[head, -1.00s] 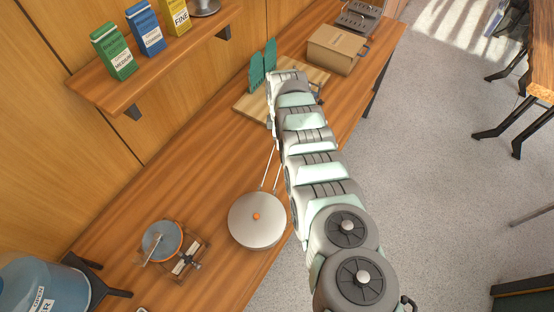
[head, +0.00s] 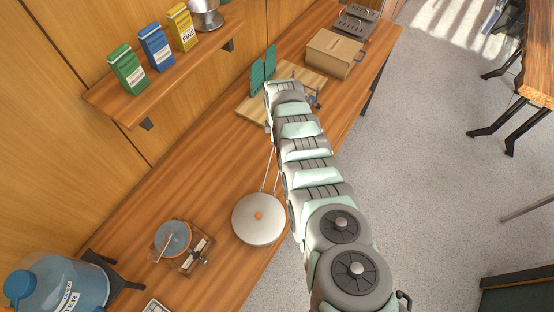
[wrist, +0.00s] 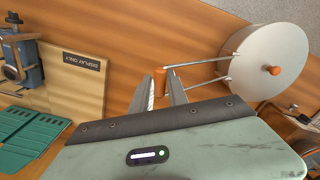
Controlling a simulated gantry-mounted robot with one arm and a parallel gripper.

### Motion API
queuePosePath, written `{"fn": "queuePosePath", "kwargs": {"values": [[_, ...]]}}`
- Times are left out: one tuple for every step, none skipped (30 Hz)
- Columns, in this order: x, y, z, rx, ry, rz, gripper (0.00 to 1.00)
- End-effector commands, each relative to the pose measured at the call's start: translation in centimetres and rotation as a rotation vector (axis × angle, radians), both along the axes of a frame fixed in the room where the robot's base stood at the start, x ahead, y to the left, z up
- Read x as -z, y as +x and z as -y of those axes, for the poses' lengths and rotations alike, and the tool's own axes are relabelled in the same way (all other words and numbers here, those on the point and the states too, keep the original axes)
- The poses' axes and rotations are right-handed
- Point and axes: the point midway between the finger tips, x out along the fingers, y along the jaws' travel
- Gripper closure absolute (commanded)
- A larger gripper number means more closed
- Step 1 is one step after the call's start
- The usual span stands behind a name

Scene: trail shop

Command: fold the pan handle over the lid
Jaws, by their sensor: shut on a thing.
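The round metal pan with its lid (head: 258,219) sits on the wooden counter, left of my arm, an orange knob at the lid's centre. It also shows at the upper right of the wrist view (wrist: 262,62). The pan handle (wrist: 205,62) is two thin metal rods meeting at an orange grip. It sticks out away from the pan, unfolded, clear of the lid. My gripper (wrist: 159,76) is shut on the orange grip, one finger on each side. In the head view my arm hides the fingers and the grip.
A wooden board (wrist: 75,78) marked "DISPLAY ONLY" lies beyond the handle, with teal slatted pieces (wrist: 30,135). A small stove (head: 172,240) and a blue water jug (head: 60,285) stand left of the pan. A shelf (head: 165,75) with bags overhangs the counter's back.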

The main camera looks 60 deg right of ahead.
Motion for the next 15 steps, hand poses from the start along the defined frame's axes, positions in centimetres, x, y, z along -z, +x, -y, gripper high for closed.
{"fn": "queuePosePath", "kwargs": {"values": [[-0.72,0.00,-0.12,-0.001,0.000,0.000,0.95],[-0.85,-0.01,-0.18,-0.001,-0.001,0.000,0.95],[-1.02,-0.03,-0.27,-0.001,-0.001,0.000,0.95],[-1.13,-0.04,-0.32,-0.001,-0.001,0.000,0.95],[-1.19,-0.05,-0.39,-0.001,-0.001,0.000,0.95],[-1.22,-0.07,-0.44,-0.001,-0.001,0.000,0.95],[-1.21,-0.08,-0.47,0.000,-0.001,0.000,0.95],[-1.17,-0.08,-0.48,0.000,-0.001,0.000,0.95],[-1.10,-0.08,-0.48,0.000,-0.002,0.001,0.95],[-1.05,-0.09,-0.48,0.000,-0.002,0.001,0.95],[-1.01,-0.09,-0.47,0.000,-0.002,0.001,0.95],[-0.99,-0.10,-0.47,0.000,-0.002,0.000,0.95],[-0.99,-0.10,-0.46,0.000,-0.002,0.000,0.95],[-0.99,-0.10,-0.46,0.000,-0.002,0.000,0.95],[-0.99,-0.10,-0.45,0.000,-0.002,0.000,0.95]]}}
